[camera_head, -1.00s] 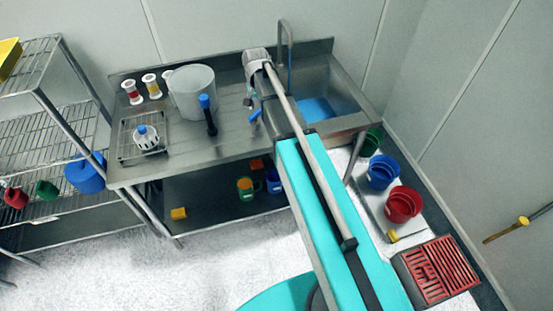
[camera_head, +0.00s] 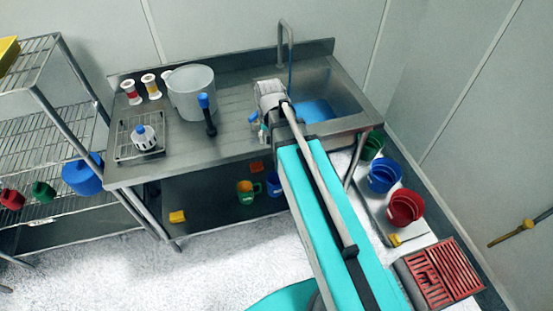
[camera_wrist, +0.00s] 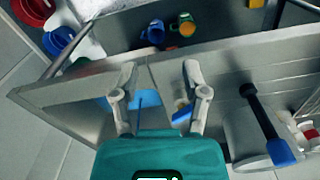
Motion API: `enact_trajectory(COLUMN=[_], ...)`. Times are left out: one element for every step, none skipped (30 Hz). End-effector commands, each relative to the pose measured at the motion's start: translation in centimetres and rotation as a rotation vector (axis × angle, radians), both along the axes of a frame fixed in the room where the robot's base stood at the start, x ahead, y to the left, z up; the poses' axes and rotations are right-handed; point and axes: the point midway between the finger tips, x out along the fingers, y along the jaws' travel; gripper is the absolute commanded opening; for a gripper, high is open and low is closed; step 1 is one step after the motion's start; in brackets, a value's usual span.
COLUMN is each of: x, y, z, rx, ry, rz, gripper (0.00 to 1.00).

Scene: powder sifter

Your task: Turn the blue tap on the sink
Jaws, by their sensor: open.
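A small blue handle-like piece (camera_head: 253,117) shows at the counter beside the sink (camera_head: 345,95), just left of my wrist. In the wrist view a blue piece (camera_wrist: 182,115) shows beside my right-hand finger; I cannot tell if they touch. My gripper (camera_wrist: 160,68) is open, its two fingers spread over the sink's front edge, with nothing seen held between them. In the head view my arm hides most of the gripper. A tall metal spout (camera_head: 285,45) with a thin blue line stands behind the sink. Blue shows in the basin (camera_head: 314,111).
Colored buckets (camera_head: 405,207) stand on the right. A wire shelf (camera_head: 60,120) is at the left.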

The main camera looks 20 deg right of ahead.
Motion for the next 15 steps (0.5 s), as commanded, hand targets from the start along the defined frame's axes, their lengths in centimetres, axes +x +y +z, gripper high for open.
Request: enact_trajectory(x=[-1.1,-1.5,-2.0,-2.4,-2.8,-3.3,-3.7,-4.1,-4.6,-4.9,-5.2,-5.6,-5.8,-6.1,-6.3], y=[0.0,0.0,0.0,0.0,0.0,0.0,0.0,0.0,0.0,0.0,0.0,0.0,0.0,0.1,0.2], z=[-0.3,-0.4,-0.5,-0.6,-0.7,-0.8,-0.9,-0.9,-1.0,-1.1,-1.2,-1.3,-1.3,-1.3,-1.4], rx=[0.0,0.0,0.0,0.0,0.0,0.0,0.0,0.0,0.0,0.0,0.0,0.0,0.0,0.0,0.0], ry=[0.0,0.0,0.0,0.0,0.0,0.0,0.0,0.0,0.0,0.0,0.0,0.0,0.0,0.0,0.0], rz=[0.017,0.026,0.041,0.052,0.061,0.076,0.086,0.095,0.109,0.118,0.126,0.137,0.146,0.153,0.162], gripper=[0.59,0.59,0.59,0.59,0.59,0.59,0.59,0.59,0.59,0.59,0.59,0.59,0.59,0.59,0.59])
